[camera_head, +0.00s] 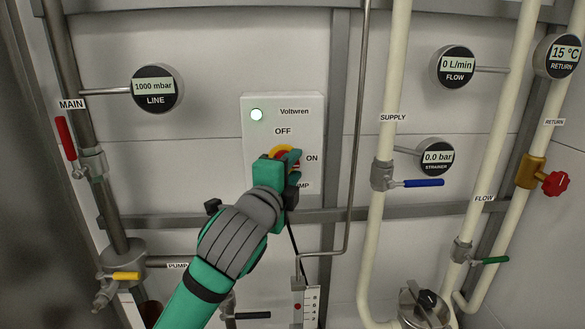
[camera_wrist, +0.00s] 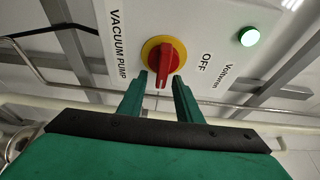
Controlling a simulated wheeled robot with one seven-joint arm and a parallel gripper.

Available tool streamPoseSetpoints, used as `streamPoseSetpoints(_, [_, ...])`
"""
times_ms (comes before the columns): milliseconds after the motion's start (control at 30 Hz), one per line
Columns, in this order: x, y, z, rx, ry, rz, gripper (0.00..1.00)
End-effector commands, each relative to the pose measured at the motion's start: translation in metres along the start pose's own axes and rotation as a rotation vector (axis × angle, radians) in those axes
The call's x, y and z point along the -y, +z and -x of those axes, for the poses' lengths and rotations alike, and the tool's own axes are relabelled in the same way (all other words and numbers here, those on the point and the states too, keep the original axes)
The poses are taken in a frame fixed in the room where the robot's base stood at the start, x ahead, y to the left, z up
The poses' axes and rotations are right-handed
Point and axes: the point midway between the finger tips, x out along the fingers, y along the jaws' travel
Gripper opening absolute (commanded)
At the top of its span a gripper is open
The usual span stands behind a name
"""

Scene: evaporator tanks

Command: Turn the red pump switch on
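The pump switch is a red knob on a yellow ring (camera_wrist: 163,56), set on the white Voltwren panel (camera_head: 310,118). OFF is printed above it and ON to its right in the head view, where my gripper (camera_head: 289,163) covers most of the knob (camera_head: 277,153). In the wrist view my gripper (camera_wrist: 160,84) has one finger on each side of the red handle. The fingers look open, with narrow gaps beside the handle; contact is unclear. The handle runs up and down in that view, across the OFF direction. The round lamp (camera_head: 257,114) glows pale green.
A red-handled MAIN valve (camera_head: 66,138) and LINE gauge (camera_head: 155,88) are at left. A thin pipe (camera_head: 357,150) runs right of the panel. The SUPPLY pipe with a blue valve handle (camera_head: 423,183) stands further right. A horizontal frame bar (camera_head: 338,215) crosses below the panel.

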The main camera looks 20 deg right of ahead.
Motion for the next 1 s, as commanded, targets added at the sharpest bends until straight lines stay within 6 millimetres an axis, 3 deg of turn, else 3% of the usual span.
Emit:
streamPoseSetpoints(367, [0.001,0.001,0.006,0.001,-0.002,0.001,0.31])
streamPoseSetpoints(800, [0.001,0.002,0.081,0.002,-0.003,-0.001,0.31])
streamPoseSetpoints(1000, [0.000,0.002,0.103,0.002,-0.002,0.000,0.31])
